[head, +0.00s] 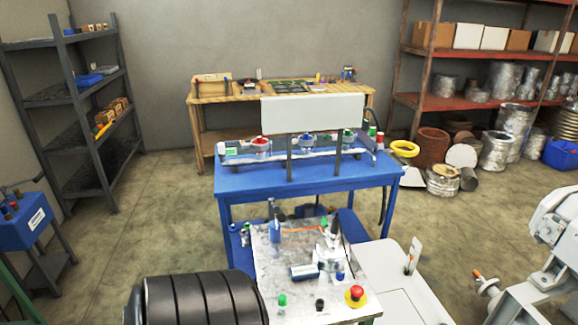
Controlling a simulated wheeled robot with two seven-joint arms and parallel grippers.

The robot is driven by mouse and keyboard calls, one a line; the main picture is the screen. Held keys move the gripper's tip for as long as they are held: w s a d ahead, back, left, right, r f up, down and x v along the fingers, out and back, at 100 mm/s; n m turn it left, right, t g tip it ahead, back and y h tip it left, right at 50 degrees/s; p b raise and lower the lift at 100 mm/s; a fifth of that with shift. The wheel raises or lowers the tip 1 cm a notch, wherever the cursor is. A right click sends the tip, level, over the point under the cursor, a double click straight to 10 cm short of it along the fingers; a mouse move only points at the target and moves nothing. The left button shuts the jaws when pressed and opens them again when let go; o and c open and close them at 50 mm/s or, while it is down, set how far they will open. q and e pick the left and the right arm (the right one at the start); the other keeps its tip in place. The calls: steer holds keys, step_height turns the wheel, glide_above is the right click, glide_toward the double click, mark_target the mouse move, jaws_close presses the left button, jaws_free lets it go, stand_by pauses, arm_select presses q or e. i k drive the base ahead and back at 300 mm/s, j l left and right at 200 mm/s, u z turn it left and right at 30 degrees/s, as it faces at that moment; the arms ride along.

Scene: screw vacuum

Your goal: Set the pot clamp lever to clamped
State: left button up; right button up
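No part is clearly marked as the pot clamp lever. On the near metal-topped bench (268,262) stands a small silver round fixture (328,257) with a dark upright part behind it. On the pale panel to its right stands a short upright lever-like part (411,257). At the right edge, a light grey jointed assembly (545,250) has a small orange-tipped stub (478,273). I cannot tell which of these is the lever, or its setting. Neither of my gripper's fingertips shows.
A red button on yellow (355,295) and a green button (282,300) sit at the bench front. A black ribbed cylinder (200,302) fills the lower left. Behind stands a blue table (300,180). Open floor (150,215) lies left of it.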

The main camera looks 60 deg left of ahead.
mark_target(324, 224)
steer(key=i+j+u, duration=0.15)
steer(key=u, duration=1.65)
